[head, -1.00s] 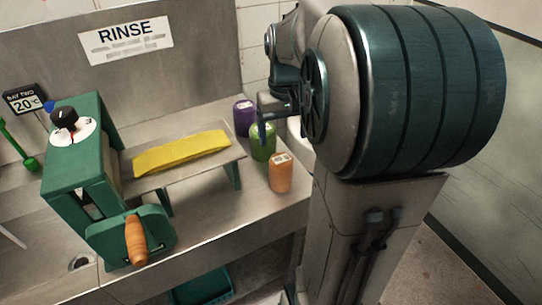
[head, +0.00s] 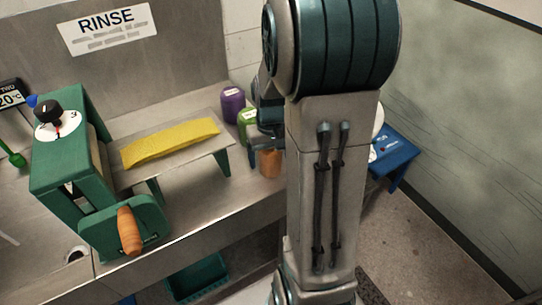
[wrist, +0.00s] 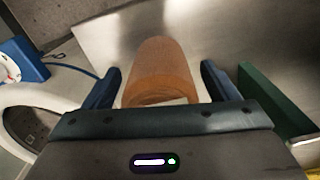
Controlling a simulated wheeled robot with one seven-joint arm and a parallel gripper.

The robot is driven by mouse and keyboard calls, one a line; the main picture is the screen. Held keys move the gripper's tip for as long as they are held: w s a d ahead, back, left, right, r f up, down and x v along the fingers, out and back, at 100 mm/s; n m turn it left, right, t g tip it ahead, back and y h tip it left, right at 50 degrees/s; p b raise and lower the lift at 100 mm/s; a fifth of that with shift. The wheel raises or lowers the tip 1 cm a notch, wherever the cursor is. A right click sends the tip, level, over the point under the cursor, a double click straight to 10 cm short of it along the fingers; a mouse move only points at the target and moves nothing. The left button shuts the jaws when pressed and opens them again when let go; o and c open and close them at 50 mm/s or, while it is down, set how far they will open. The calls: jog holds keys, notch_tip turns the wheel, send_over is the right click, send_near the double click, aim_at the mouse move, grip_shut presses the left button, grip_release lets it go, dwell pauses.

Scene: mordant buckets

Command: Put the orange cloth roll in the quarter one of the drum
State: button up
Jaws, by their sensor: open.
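The orange cloth roll (head: 270,163) stands on the steel counter at its right end, partly hidden by my gripper and arm. In the wrist view the roll (wrist: 160,72) is between my two blue fingers, with a visible gap on each side. My gripper (head: 266,150) is open at the roll and not closed on it. A white curved rim with a dark inside (wrist: 25,90) shows at the left of the wrist view; it may be the drum, but I cannot tell. No quarter markings are readable.
Green (head: 247,122) and purple (head: 233,103) rolls stand just behind the orange one. A yellow cloth (head: 170,143) lies on a raised shelf beside the green cranked machine (head: 72,165). A blue stand (head: 398,152) is right of my arm, with part of something white above it.

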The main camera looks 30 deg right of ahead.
jog(key=c, duration=1.2)
